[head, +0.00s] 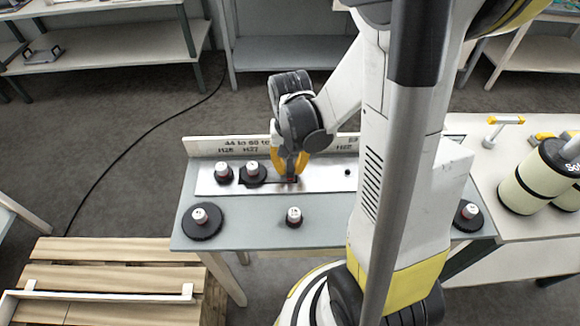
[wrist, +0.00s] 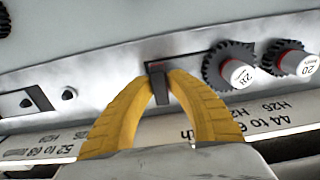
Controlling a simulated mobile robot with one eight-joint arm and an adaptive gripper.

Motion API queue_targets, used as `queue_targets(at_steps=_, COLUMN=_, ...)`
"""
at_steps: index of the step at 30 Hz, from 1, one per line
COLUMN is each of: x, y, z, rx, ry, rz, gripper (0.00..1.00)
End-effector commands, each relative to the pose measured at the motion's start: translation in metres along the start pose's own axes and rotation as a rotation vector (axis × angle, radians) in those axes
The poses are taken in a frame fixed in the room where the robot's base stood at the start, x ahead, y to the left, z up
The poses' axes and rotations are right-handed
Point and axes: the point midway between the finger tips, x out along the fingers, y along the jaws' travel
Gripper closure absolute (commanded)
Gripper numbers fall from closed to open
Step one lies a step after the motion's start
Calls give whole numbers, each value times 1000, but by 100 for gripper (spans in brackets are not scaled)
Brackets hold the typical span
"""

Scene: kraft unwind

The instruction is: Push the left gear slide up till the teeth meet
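The metal gear plate (head: 325,172) lies along the back of a grey bench. Two toothed dark gears with white caps sit on its left part, one gear (head: 223,173) left of the other (head: 252,172); the wrist view shows these caps marked 20 (wrist: 295,62) and 28 (wrist: 232,73). A dark slide tab (wrist: 160,88) stands at a dark slot with a red strip (wrist: 180,64), beside the 28 gear. My gripper (head: 289,172) reaches down there, and its yellow fingertips (wrist: 161,82) close in on both sides of the tab. The fingers partly hide the slot.
Loose gears lie on the bench's front part: a large one (head: 202,222), a small one (head: 294,217) and one at right (head: 468,217). A white label rail (wrist: 270,115) stands along the plate's back edge. Rolls (head: 538,178) stand on the right-hand table. A pallet (head: 110,280) lies at lower left.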

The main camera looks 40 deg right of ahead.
Motion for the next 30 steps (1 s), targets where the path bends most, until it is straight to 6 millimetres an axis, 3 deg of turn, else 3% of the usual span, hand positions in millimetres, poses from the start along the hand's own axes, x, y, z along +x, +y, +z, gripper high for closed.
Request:
queue_targets(at_steps=7, x=0, y=-2, z=0, rx=-1, ry=0, rz=0, gripper=100)
queue_targets(at_steps=13, x=1, y=-24, z=0, rx=-3, ry=1, rz=-1, gripper=100)
queue_targets(at_steps=20, x=0, y=-24, z=0, rx=0, ry=1, rz=-1, gripper=100)
queue_targets(at_steps=21, x=0, y=-24, z=0, rx=0, ry=1, rz=-1, gripper=76)
queue_targets(at_steps=23, x=0, y=-24, z=0, rx=0, ry=1, rz=-1, gripper=62)
queue_targets(at_steps=30, x=0, y=-24, z=0, rx=0, ry=1, rz=-1, gripper=62)
